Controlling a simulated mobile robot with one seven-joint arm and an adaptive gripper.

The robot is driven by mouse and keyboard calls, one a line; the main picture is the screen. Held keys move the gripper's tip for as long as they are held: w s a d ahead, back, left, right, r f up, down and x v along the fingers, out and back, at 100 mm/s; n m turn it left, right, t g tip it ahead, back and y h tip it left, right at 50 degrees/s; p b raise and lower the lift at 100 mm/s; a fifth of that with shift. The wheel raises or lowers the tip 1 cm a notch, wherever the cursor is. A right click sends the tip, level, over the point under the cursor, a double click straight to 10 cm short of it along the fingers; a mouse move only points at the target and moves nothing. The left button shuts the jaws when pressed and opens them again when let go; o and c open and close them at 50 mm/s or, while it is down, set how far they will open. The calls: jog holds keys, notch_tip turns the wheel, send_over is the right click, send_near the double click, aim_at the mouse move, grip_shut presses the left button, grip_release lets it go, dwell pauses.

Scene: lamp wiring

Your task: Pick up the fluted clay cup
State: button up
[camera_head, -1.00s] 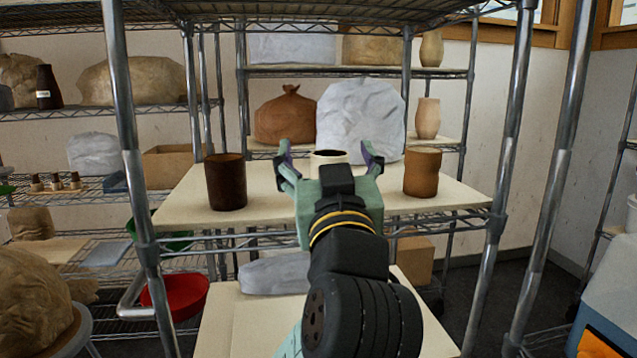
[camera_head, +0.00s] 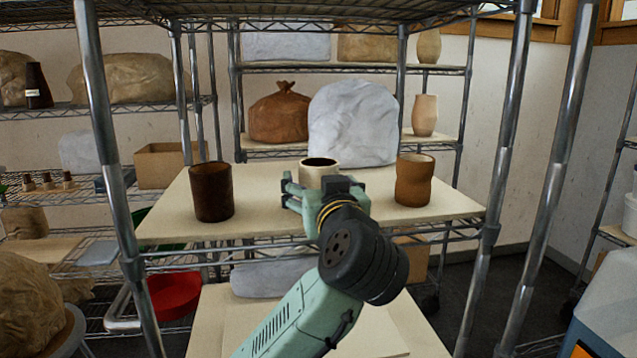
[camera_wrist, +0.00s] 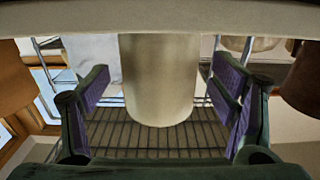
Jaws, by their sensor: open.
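A cream clay cup (camera_head: 319,170) stands upright on the pale shelf board between two brown cups; my gripper hides its lower part. Fluting is not clear on any cup. My gripper (camera_head: 323,186) is in front of the cream cup, open and empty. In the wrist view, which is upside down, the cream cup (camera_wrist: 160,80) shows between the two purple-padded fingers (camera_wrist: 160,92), with a gap on each side. Whether the fingertips reach past its sides is hard to tell.
A dark brown cup (camera_head: 211,192) stands left of the cream cup, and a wavy brown cup (camera_head: 414,180) stands right. Metal rack posts (camera_head: 115,180) rise at both sides. Wrapped bundles sit on the shelving behind.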

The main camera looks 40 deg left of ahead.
jog(key=shift+x, duration=0.9)
jog(key=c, duration=1.5)
jog(key=shift+o, duration=0.2)
jog(key=shift+r, duration=0.1)
